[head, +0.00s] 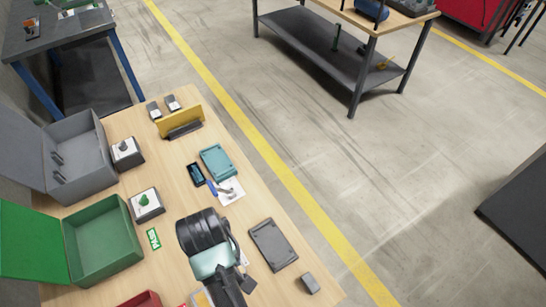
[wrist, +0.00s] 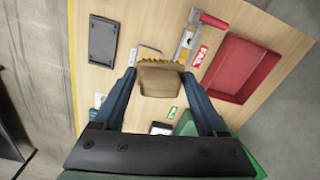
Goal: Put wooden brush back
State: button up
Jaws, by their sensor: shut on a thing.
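The wooden brush (wrist: 160,80) is light brown and block-like, with a bristly far edge. It sits between the two blue fingers of my gripper (wrist: 158,75) in the wrist view, and the gripper is shut on it. In the head view my gripper (head: 230,286) is over the near part of the wooden table (head: 182,215). The brush cannot be made out there, behind my arm. Whether the brush touches the table is not clear.
A flat dark tray (head: 273,245) and small grey block (head: 310,284) lie right of my gripper. An open green box (head: 103,242) and grey box (head: 83,155) stand left. The wrist view shows a red tray (wrist: 243,67) and red-handled tool (wrist: 210,21).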

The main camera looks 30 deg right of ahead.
jog(key=s+d+f+n+b, duration=0.2)
jog(key=f+n, duration=0.3)
jog(key=f, duration=0.3)
jog(key=s+d+f+n+b, duration=0.3)
jog(key=f+n+b, duration=0.2)
jog(key=f, duration=0.4)
jog(key=s+d+f+n+b, duration=0.2)
jog(key=f+n, duration=0.3)
jog(key=f, duration=0.3)
jog(key=shift+s+d+f+n+b, duration=0.15)
jog(key=shift+s+d+n+b, duration=0.2)
jog(key=shift+s+b, duration=0.35)
jog(key=shift+w+f+b, duration=0.1)
jog(key=shift+f+b, duration=0.55)
jog(key=shift+f, duration=1.8)
jog(key=o, duration=1.4)
jog(key=shift+f, duration=0.15)
